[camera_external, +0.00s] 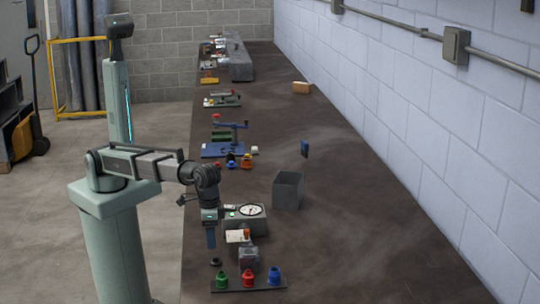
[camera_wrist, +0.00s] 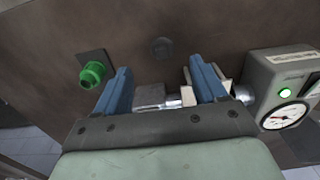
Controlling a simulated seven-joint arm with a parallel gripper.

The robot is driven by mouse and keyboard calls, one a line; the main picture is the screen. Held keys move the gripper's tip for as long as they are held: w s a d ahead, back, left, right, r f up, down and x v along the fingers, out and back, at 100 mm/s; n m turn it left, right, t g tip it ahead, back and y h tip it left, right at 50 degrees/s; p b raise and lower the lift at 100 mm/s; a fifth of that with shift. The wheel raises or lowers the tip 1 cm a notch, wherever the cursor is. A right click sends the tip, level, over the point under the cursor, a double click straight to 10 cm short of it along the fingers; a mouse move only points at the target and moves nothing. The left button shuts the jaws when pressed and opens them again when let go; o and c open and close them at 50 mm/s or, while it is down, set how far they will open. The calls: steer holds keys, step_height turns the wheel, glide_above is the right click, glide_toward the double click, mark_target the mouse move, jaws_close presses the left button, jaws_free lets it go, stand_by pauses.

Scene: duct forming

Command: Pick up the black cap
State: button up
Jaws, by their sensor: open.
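The black cap (camera_external: 215,262) is a small dark round piece lying on the bench near its front left edge. It also shows in the wrist view (camera_wrist: 161,47) as a dark disc, faint against the dark bench top. My gripper (camera_external: 211,243) points down just above the cap in the external view. In the wrist view my gripper (camera_wrist: 160,70) has its two blue fingers spread apart, with no cap between them. The cap appears beyond the fingertips, roughly centred between them.
A grey fixture (camera_external: 248,257) and a dial gauge box (camera_external: 245,222) stand close behind. An open grey bin (camera_external: 288,190) is farther back.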

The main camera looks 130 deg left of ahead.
mark_target(216, 260)
steer(key=shift+a+f, duration=0.15)
steer(key=shift+f, duration=4.05)
steer(key=c, duration=1.1)
steer(key=shift+r, duration=0.1)
